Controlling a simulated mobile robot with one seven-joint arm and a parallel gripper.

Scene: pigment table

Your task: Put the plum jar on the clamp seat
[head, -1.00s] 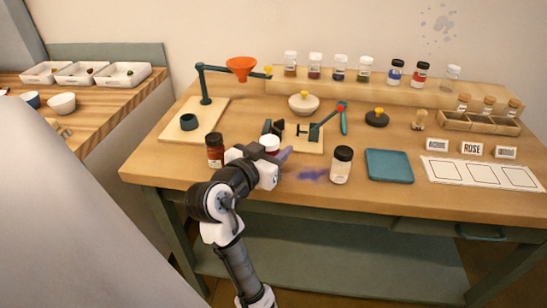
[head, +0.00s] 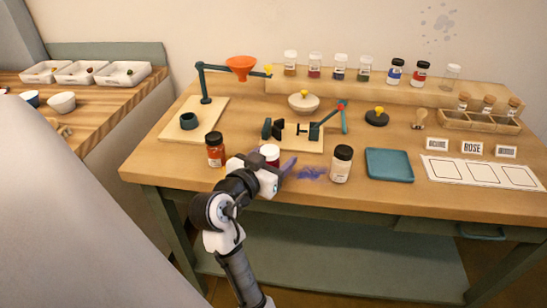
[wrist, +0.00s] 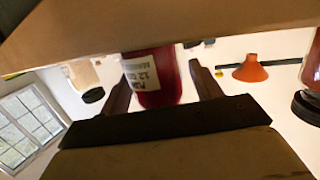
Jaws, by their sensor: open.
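The plum jar (head: 270,153), dark red with a pale lid, stands near the table's front, just left of and in front of the clamp. In the wrist view the jar (wrist: 152,76) shows a white label, partly readable, and sits between my two fingers. My gripper (wrist: 162,75) is open, one finger on each side of the jar. In the head view my gripper (head: 265,172) hides the jar's lower part. The clamp (head: 290,130) stands on a pale wooden base (head: 305,146), with dark jaws and a red-tipped lever at its right.
An amber jar (head: 215,150) stands left of my gripper, and a black-lidded jar (head: 341,165) stands to its right. A purple smear (head: 312,174) lies between. A teal tray (head: 389,164) is further right. A funnel stand (head: 205,85) is at back left.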

